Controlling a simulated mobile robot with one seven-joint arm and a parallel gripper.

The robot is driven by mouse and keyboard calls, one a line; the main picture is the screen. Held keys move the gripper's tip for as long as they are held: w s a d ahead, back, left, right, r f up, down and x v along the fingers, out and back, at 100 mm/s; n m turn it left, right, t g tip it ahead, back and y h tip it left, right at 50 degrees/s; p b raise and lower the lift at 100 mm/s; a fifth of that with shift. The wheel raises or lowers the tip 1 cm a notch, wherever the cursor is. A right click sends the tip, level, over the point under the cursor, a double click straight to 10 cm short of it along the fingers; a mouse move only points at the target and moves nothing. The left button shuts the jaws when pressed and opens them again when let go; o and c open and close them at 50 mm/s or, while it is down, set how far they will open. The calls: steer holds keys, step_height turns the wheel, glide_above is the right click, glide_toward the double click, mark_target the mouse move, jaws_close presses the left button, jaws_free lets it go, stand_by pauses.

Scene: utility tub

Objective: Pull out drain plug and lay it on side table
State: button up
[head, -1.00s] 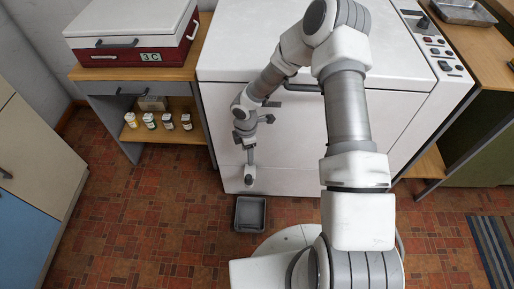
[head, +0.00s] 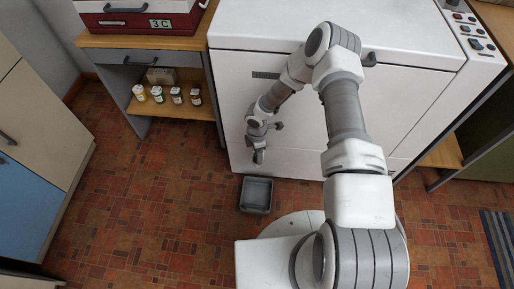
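The white tub (head: 400,35) is a large box with a light front panel. My gripper (head: 258,158) points down close to the lower left of that front panel. It is small and dark in this view, so I cannot tell whether its fingers are open or shut. I cannot make out the drain plug; it may be hidden by my gripper. A wooden-topped table (head: 140,41) stands at the left of the tub and another wooden surface (head: 497,18) at the right; I cannot tell which is the side table.
A grey tray (head: 256,208) lies on the brick-pattern floor just below my gripper. A red and white case (head: 150,20) covers much of the left tabletop. Several small jars (head: 176,95) and a box (head: 161,75) sit on its shelf. A control panel (head: 475,30) lines the tub's right edge.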

steer(key=shift+f, duration=0.7)
jaws_close()
